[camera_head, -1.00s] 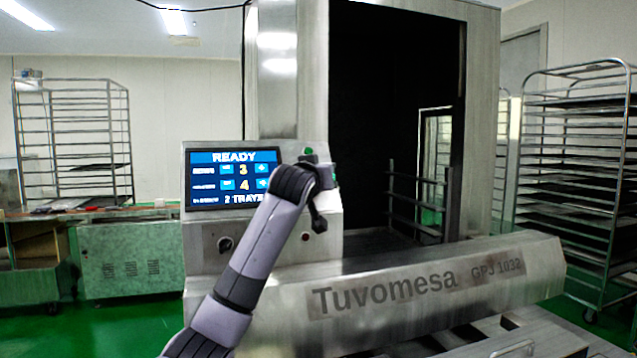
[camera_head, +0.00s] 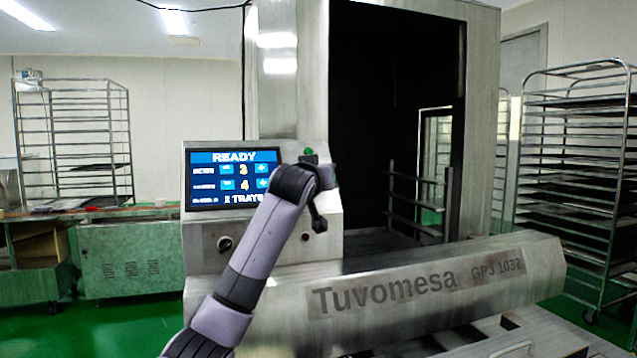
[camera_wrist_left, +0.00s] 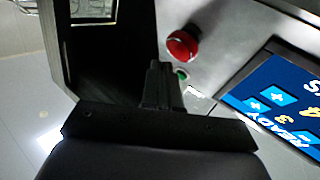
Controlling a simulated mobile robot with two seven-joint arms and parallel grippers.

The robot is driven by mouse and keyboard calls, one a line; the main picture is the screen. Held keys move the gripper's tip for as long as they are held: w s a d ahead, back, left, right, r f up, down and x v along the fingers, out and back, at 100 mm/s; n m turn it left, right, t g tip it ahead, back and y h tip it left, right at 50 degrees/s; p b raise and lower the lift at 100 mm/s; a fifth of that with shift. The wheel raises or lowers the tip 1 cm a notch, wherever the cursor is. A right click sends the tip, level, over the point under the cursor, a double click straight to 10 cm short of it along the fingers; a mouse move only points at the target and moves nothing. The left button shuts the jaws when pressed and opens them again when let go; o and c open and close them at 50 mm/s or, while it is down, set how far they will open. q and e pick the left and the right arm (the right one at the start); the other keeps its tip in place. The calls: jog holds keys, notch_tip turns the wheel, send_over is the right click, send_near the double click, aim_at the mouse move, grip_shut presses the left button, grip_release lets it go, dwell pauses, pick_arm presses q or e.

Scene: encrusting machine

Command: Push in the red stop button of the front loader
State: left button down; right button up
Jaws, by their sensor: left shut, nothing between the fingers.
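The red stop button (camera_wrist_left: 183,45) is a round mushroom head on the grey metal panel, seen in the left wrist view. A small green button (camera_wrist_left: 182,74) sits just below it in that picture. My left gripper (camera_wrist_left: 156,66) is shut and empty, its fingertips left of the red button and apart from it in the picture; the depth of the gap cannot be told. In the head view my left arm reaches up to the control panel (camera_head: 215,228) of the front loader. My own wrist hides the red button and most of the gripper there. My right gripper is not in view.
A lit screen (camera_head: 234,178) reading READY is left of my wrist, close to the buttons; it also shows in the wrist view (camera_wrist_left: 270,100). A dark knob (camera_head: 225,244) is below it. The loader's dark opening (camera_head: 390,110) and slanted front bar (camera_head: 430,280) lie to the right.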

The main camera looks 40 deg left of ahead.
pick_arm(q)
jog(key=shift+a, duration=0.1)
dwell(0.3)
jog(key=shift+w+a+f, duration=0.15)
jog(key=shift+a+f, duration=0.1)
jog(key=shift+w+a+f, duration=0.15)
jog(key=shift+a+f, duration=0.15)
jog(key=shift+a, duration=0.05)
dwell(0.9)
jog(key=shift+p, duration=0.3)
jog(key=shift+s+d+r, duration=0.3)
jog(key=shift+d+r, duration=0.15)
jog(key=shift+d, duration=0.2)
jog(key=shift+r, duration=0.1)
jog(key=d+r, duration=0.1)
jog(key=s+d+r+p, duration=0.1)
jog(key=s+d+p, duration=0.1)
jog(key=shift+d+r, duration=0.35)
jog(key=shift+r, duration=0.05)
